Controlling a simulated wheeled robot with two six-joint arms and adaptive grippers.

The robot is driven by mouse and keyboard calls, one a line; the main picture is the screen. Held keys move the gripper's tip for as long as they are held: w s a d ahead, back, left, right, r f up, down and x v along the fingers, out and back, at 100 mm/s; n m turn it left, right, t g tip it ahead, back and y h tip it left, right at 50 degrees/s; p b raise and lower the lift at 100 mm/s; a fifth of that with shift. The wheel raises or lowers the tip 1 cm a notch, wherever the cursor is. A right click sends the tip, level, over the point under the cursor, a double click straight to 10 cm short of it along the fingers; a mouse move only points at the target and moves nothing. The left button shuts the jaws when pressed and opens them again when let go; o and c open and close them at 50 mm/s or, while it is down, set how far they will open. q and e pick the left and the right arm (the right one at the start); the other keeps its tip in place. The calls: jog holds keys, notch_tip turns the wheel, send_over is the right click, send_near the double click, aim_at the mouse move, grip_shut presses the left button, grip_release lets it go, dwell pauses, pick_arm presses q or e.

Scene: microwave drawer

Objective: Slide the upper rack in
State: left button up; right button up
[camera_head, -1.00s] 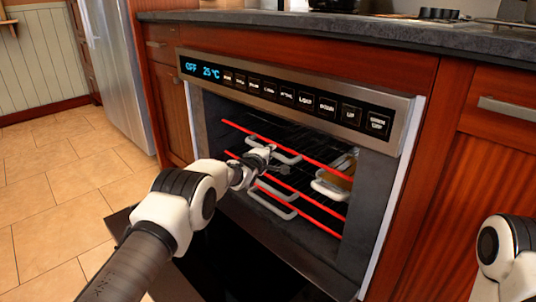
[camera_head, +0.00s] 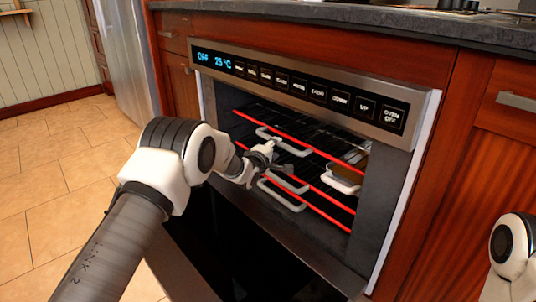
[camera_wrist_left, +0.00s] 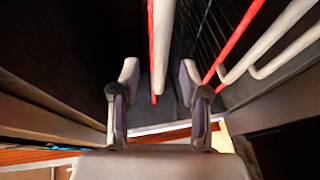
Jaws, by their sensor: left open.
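The open oven (camera_head: 395,190) holds racks with red front bars. The upper rack's red bar (camera_head: 325,155) runs across the oven mouth, with a pale handle (camera_head: 292,148) on its front. My left gripper (camera_head: 272,157) is at that handle, open. In the left wrist view my left gripper (camera_wrist_left: 158,78) has its fingers apart on either side of a pale handle bar (camera_wrist_left: 162,40), with a red bar just beside it. Contact cannot be told. My right gripper is out of view; only part of that arm shows at the right edge.
A lower rack handle (camera_head: 280,192) sits below my left gripper. A dish with a white handle (camera_head: 342,182) stands in the oven at the right. The dark oven door (camera_head: 255,260) is folded down in front. The control panel (camera_head: 310,90) is above the opening.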

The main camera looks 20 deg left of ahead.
pick_arm(q)
jog(key=v, duration=0.5)
jog(key=shift+s, duration=0.2)
